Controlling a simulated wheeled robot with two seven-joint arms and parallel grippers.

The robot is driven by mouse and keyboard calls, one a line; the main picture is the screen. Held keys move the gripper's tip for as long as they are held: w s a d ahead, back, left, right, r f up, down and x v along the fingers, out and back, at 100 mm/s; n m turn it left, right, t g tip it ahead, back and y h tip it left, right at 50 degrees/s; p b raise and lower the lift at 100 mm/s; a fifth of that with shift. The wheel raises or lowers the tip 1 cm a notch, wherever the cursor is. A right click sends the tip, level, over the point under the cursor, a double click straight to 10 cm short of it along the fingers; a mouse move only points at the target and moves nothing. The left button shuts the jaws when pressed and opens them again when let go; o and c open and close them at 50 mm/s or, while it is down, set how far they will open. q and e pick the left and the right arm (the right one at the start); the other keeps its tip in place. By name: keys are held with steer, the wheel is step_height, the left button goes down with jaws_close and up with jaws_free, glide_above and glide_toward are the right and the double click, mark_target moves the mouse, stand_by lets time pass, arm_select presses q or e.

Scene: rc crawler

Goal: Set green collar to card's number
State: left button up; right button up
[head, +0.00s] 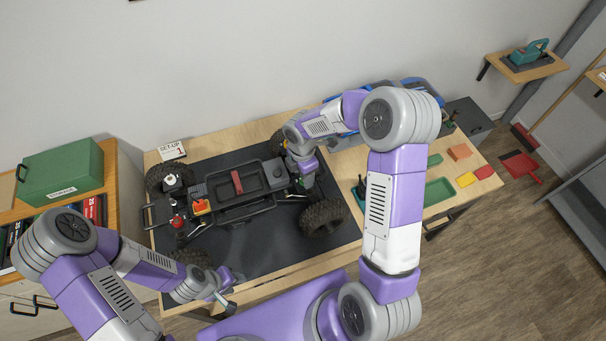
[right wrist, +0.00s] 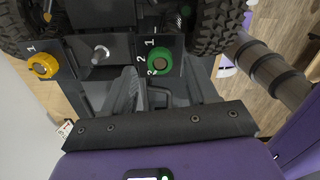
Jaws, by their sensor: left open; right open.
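The card (head: 172,150), reading "SET-UP" with a red 1, stands at the back left of the bench. The RC crawler (head: 262,205) sits on the dark mat. In the right wrist view, the green collar (right wrist: 160,61) is on a dark plate with 1, 2 and 3 marked around its left side; I cannot tell which number it is set to. A yellow collar (right wrist: 42,65) with a 1 is further left. My right gripper (head: 309,187) is open at the crawler's right end, close to the green collar. My left gripper (head: 226,297) is open and empty near the bench's front edge.
Crawler wheels (head: 324,217) stand at the chassis corners. An orange-topped part (head: 201,206) is on its left side. Green trays (head: 438,191) and coloured blocks (head: 466,179) lie on the right of the bench. A green toolbox (head: 62,172) is at left.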

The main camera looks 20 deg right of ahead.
mark_target(302, 179)
step_height(302, 179, up, 7)
steer(key=shift+w+f, duration=0.1)
steer(key=shift+f, duration=0.1)
stand_by(0.6)
